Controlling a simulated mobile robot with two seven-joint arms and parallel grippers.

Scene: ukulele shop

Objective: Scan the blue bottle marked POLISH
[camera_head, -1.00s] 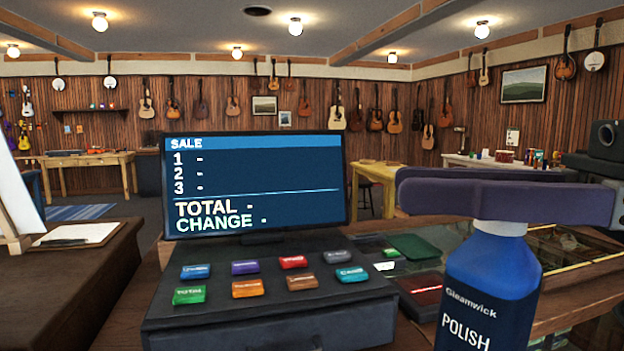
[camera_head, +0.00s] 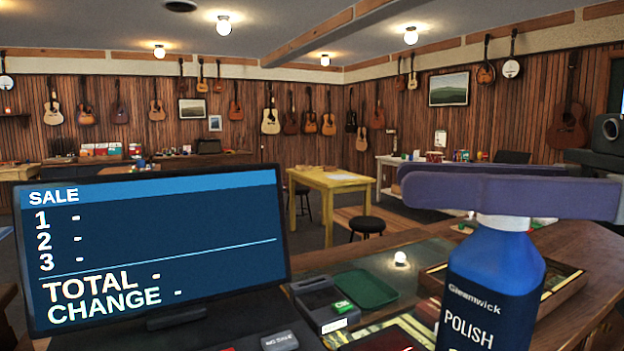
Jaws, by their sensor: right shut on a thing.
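The blue bottle (camera_head: 497,285) with a dark label reading Gleamwick POLISH is upright at the lower right. My right gripper (camera_head: 410,181) is shut on its white neck, its two purple-grey fingers reaching in from the right. The bottle's base is cut off by the bottom edge. The sale screen (camera_head: 150,245) shows rows 1, 2 and 3, TOTAL and CHANGE, all with dashes. A dark pad with a red face (camera_head: 385,342) is at the bottom edge, mostly cut off, left of the bottle. My left gripper is not in view.
A small terminal with a green key (camera_head: 325,305) and a green tray (camera_head: 364,289) lie on the counter between screen and bottle. A wooden-framed display case (camera_head: 565,285) is behind the bottle. A yellow table (camera_head: 330,182) and dark stool (camera_head: 367,224) stand farther back.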

